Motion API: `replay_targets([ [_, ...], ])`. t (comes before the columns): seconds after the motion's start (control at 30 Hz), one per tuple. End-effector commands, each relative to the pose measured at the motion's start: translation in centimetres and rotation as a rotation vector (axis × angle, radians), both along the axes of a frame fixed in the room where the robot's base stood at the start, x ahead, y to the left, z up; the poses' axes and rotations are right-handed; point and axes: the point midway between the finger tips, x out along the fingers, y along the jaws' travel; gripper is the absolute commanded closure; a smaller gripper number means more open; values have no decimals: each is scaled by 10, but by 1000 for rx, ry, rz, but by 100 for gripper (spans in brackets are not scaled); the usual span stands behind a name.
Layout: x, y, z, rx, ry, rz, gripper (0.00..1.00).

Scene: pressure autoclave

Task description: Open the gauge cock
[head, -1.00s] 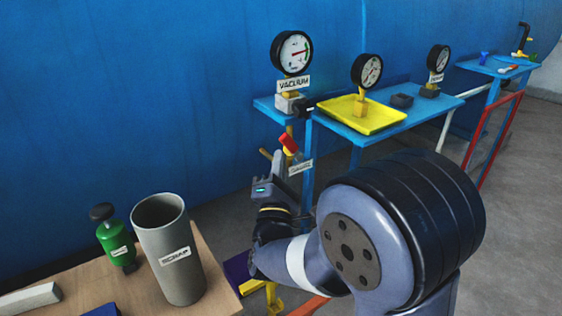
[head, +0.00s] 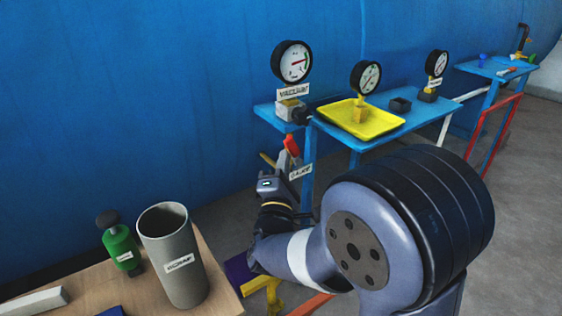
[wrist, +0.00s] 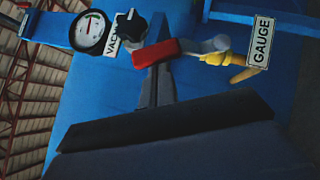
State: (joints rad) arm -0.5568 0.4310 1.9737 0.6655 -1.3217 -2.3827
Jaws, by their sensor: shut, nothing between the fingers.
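The gauge cock has a red handle (head: 291,145), a brass body and a white tag (head: 300,172). It stands on the pipe below the vacuum gauge. In the wrist view the red handle (wrist: 156,53) lies nearly level, its grey stem running right to the brass body (wrist: 215,58). The tag there (wrist: 262,42) reads GAUGE. My gripper (head: 283,161) is shut and empty, just below the handle. In the wrist view its closed fingertips (wrist: 159,70) meet the handle's lower edge; whether they touch cannot be told for sure.
The vacuum gauge (head: 292,62) and a dark knob (head: 302,115) sit above the cock. A blue shelf (head: 370,138) with a yellow tray (head: 340,120) stands to the right. A grey scrap cylinder (head: 170,225) and a green-bodied item (head: 121,246) stand on the bench at left.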

Motion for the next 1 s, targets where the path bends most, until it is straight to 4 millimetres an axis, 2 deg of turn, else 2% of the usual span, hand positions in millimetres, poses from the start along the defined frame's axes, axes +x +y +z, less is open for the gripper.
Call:
replay_targets([
  [0.03, 1, -2, 11, 27, 17, -2, 100],
  [0.1, 3, -5, 17, 71, 46, -1, 100],
  [0.4, 11, -17, 30, 248, 168, -2, 100],
  [0.7, 18, -27, 34, 376, 252, -3, 100],
  [1.0, 21, -31, 32, 424, 287, -3, 100],
])
